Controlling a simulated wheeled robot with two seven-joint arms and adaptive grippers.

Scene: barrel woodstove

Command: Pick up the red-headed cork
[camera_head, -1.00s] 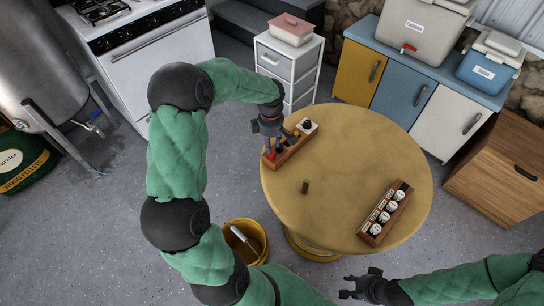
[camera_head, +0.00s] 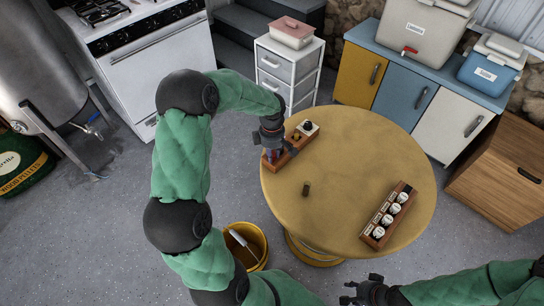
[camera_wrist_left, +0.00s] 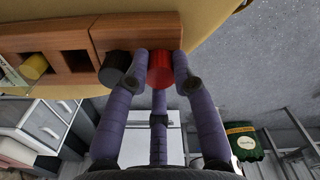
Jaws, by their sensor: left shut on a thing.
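The red-headed cork (camera_wrist_left: 160,70) sits at the end of a wooden rack (camera_wrist_left: 95,32), close to a black-headed cork (camera_wrist_left: 114,67). My left gripper (camera_wrist_left: 161,72) is shut on the red-headed cork, with fingers on both sides of it and a third finger below in the left wrist view. In the head view my left gripper (camera_head: 272,154) is over the near left end of the rack (camera_head: 299,146) and hides most of the cork. The cork's lower part is hidden. My right gripper (camera_head: 364,292) is open and empty at the bottom edge, off the table.
The round yellow table (camera_head: 340,220) carries a small dark cork-like piece (camera_head: 306,189) and a second wooden rack (camera_head: 374,242) with several white-topped items. A yellow-topped item (camera_wrist_left: 34,66) stands in the first rack. A yellow bucket (camera_head: 264,243) stands on the floor.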

